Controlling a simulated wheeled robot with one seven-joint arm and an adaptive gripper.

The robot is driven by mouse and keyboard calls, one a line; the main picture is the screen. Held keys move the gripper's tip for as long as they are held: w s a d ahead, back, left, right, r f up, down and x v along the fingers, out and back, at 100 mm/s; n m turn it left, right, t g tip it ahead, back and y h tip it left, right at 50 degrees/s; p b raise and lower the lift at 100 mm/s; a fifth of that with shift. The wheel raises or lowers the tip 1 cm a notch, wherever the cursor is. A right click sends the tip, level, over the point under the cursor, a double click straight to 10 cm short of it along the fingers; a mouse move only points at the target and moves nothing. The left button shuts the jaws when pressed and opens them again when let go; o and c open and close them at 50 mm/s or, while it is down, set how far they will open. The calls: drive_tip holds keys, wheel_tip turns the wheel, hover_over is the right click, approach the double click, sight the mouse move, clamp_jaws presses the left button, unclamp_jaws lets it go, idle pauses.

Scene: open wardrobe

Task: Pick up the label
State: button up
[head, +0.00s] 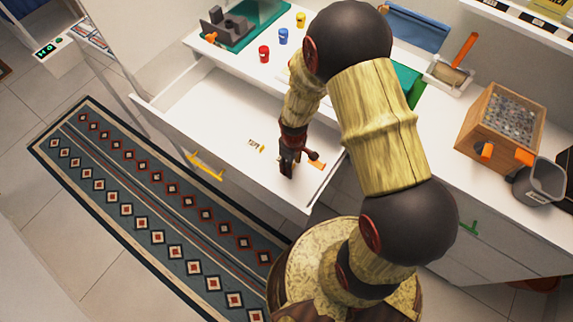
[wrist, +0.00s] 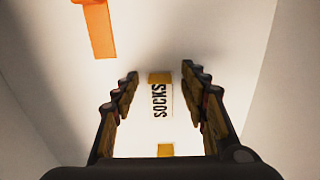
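The label (wrist: 160,102) reads "SOCKS" in dark letters on white, with yellow ends. It lies flat on the white floor of an open drawer; in the head view it is small (head: 255,145), left of my gripper (head: 287,168). In the wrist view, my gripper (wrist: 160,78) has its two fingers spread apart, one on each side of the label. Nothing is held between them. The gap in height between the fingertips and the label is hard to judge.
An orange piece (wrist: 100,28) lies in the drawer beyond the left finger. The drawer (head: 185,105) has raised walls and a yellow handle (head: 206,167). The counter above holds small jars (head: 264,53), a wooden box (head: 500,127) and a grey cup (head: 541,182). The drawer's left part is bare.

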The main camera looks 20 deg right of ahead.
drive_tip(key=shift+c, duration=1.1)
drive_tip(key=c, duration=0.6)
drive_tip(key=shift+o, duration=0.2)
drive_tip(key=shift+r, duration=0.1)
drive_tip(key=shift+r, duration=0.2)
wheel_tip(320, 180, up, 3)
drive_tip(key=shift+s+r+p, duration=0.15)
drive_tip(key=shift+r+p, duration=0.05)
drive_tip(key=shift+p, duration=0.85)
drive_tip(key=s+d+r+p, duration=0.2)
drive_tip(key=s+r, duration=0.2)
drive_tip(key=s, duration=0.2)
drive_tip(key=s+d+r+p, duration=0.2)
drive_tip(key=s+r, duration=0.3)
drive_tip(key=s, duration=0.2)
drive_tip(key=shift+d, duration=0.25)
